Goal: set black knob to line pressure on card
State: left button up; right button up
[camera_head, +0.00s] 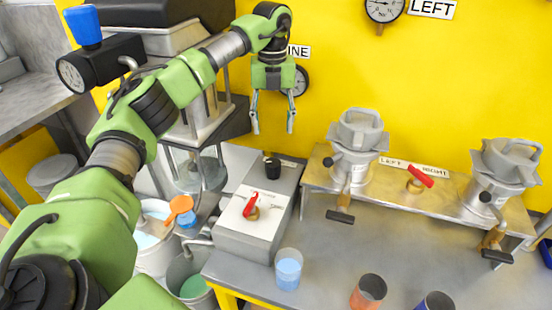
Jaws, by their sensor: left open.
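The black knob (271,168) stands on top of a grey box (247,246) at the left end of the bench. My left gripper (273,128) is open and empty, pointing down above the knob and apart from it. A gauge (300,82) on the yellow wall beside a label ending in "INE" (298,51) is partly hidden behind this gripper; I cannot read its needle. I cannot make out a card with a pressure written on it. My right gripper is not in view.
A red-handled valve (250,207) sits on the box in front of the knob. A cup of blue liquid (288,268) stands close to the box. Two lidded grey vessels (354,150) stand on a raised shelf, with a red lever (421,177) between them.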

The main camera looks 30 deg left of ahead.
pick_arm(q)
send_over(273, 162)
notch_tip(273, 162, down, 6)
jog(key=shift+s+a+r+p, duration=0.1)
jog(key=shift+s+r+p, duration=0.1)
jog(key=shift+p, duration=0.2)
notch_tip(273, 162, down, 5)
jog(key=shift+w+f+p, duration=0.15)
jog(key=shift+f+p, duration=0.05)
jog(key=shift+p, duration=0.2)
jog(key=shift+w+f, duration=0.1)
jog(key=shift+f, duration=0.45)
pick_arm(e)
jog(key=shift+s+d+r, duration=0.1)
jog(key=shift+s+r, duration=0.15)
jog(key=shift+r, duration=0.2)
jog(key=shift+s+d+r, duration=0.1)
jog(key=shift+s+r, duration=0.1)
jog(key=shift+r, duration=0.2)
pick_arm(q)
jog(key=c, duration=1.1)
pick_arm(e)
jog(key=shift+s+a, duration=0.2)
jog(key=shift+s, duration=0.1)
